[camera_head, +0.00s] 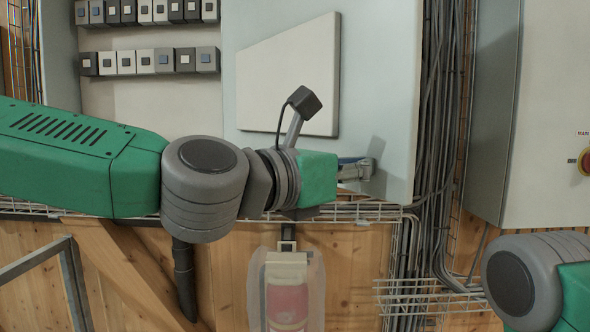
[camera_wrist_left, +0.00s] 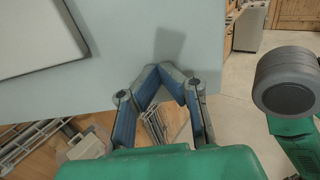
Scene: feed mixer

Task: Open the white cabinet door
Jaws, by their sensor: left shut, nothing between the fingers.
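The white cabinet door (camera_head: 385,70) stands open in the head view, with a raised white panel (camera_head: 285,75) on the face toward me. To its left the cabinet interior (camera_head: 150,100) shows. My left gripper (camera_head: 366,170) is shut and empty in front of the door's lower right part. In the left wrist view the shut fingertips (camera_wrist_left: 163,72) are close to the door face (camera_wrist_left: 120,35) near its lower edge; I cannot tell whether they touch it. My right gripper is out of view; only part of the right arm shows at the lower right.
Rows of small switches (camera_head: 153,62) line the cabinet interior. A bundle of dark cables (camera_head: 440,120) runs right of the door. A second grey cabinet (camera_head: 550,110) with a red and yellow knob (camera_head: 585,161) stands further right. A wire tray (camera_head: 430,295) is below.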

